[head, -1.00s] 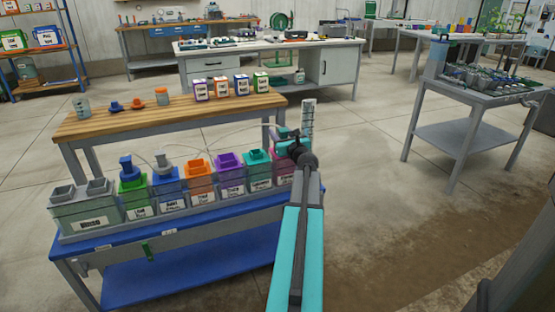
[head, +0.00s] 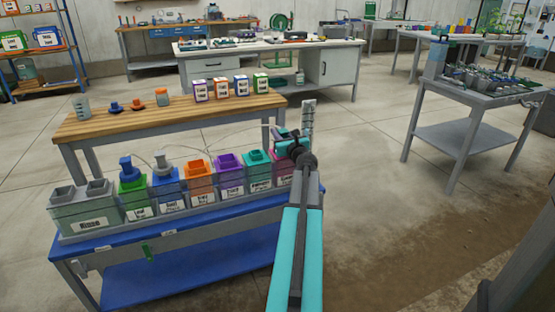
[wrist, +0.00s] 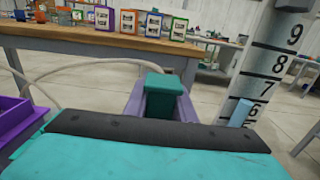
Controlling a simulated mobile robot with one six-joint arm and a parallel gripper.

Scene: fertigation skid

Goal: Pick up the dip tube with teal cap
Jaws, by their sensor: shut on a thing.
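The dip tube's teal cap (wrist: 163,88) stands between the two jaws of my gripper (wrist: 160,108) in the wrist view, and the jaws are shut on it. In the head view my gripper (head: 284,137) is above the right end of the row of bins, and the cap is too small there to make out clearly. The tube below the cap is hidden behind my gripper body in the wrist view.
An upright numbered scale (head: 308,118) stands close to the right of my gripper. Pale hoses (wrist: 75,65) curve off to the left. A teal bin (head: 258,170) and a purple bin (head: 230,176) stand in the row. A wooden bench (head: 180,115) lies behind, and open floor is to the right.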

